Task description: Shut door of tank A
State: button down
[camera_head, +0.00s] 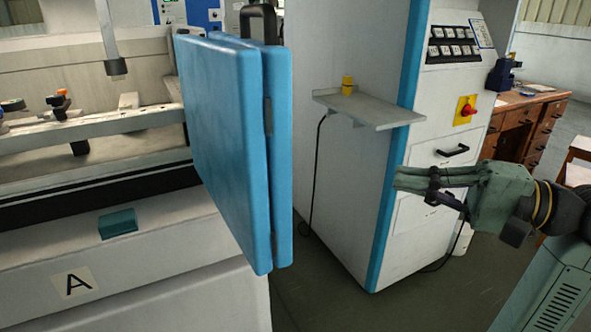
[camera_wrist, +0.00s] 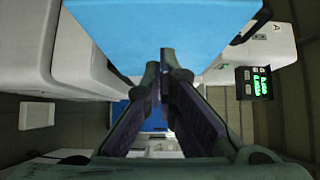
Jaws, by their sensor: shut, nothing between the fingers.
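Tank A (camera_head: 130,235) stands at the left in the head view, marked with a letter A label (camera_head: 75,284) on its white front. Its blue door (camera_head: 222,140) is swung open and juts out from the tank's right side, with a black handle (camera_head: 258,22) at its top edge. My gripper (camera_head: 398,178) is shut and empty, to the right of the door and apart from it, in front of the white cabinet. In the wrist view my gripper (camera_wrist: 165,75) has its fingertips together, with a blue panel (camera_wrist: 165,30) beyond them that looks like the door.
A white cabinet (camera_head: 350,230) with a small shelf (camera_head: 365,108) stands behind my gripper. A yellow object (camera_head: 347,85) sits on the shelf and a cable hangs below. A red stop button (camera_head: 467,110) is on the cabinet front. A wooden desk (camera_head: 535,120) is at the right. Dark floor lies between door and cabinet.

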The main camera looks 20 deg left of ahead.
jog(key=s+a+p, duration=0.2)
jog(key=s+a, duration=0.1)
jog(key=a, duration=0.9)
jog(key=shift+s+a, duration=0.3)
jog(key=shift+s, duration=0.1)
jog(key=shift+s+a, duration=0.1)
